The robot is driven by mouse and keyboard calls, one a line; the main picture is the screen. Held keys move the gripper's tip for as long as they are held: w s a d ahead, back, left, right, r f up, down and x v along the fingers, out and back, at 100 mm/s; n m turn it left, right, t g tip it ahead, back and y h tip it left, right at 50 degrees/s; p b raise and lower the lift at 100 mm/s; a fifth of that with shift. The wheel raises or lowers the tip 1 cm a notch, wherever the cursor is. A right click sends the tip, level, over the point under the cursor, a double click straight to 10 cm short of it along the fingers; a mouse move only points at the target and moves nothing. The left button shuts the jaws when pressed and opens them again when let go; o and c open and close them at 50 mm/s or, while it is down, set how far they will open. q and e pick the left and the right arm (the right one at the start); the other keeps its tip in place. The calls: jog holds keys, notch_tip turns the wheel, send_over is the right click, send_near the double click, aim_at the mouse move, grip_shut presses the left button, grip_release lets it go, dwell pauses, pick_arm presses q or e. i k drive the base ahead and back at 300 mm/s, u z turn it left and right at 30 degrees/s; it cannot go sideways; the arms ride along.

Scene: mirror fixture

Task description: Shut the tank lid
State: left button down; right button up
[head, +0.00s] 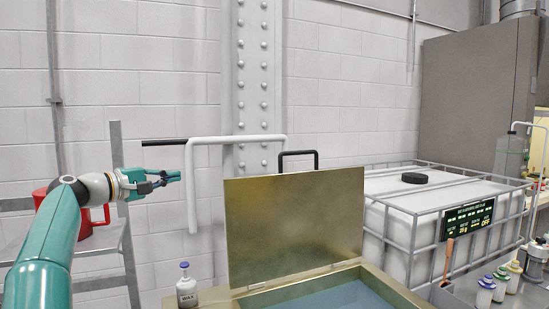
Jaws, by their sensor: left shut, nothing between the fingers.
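The tank lid (296,221) is a flat brass-coloured panel standing upright, hinged along the tank's back edge. A black handle (298,153) sticks up above its top edge. The tank (387,283) is at the bottom centre, brass-rimmed and open, with blue-grey liquid inside. My left gripper (174,176) is to the left of the lid, pointing right, shut and empty. In the picture it is apart from the lid and slightly lower than the handle. My right gripper is not in view.
A white bent pipe (236,139) shows between my left gripper and the lid handle. A bottle marked WAX (187,290) is left of the tank. A caged white container (400,205) stands right of the lid.

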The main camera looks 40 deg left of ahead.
aim_at(280, 225)
jog(key=i, duration=0.9)
jog(key=z, duration=0.05)
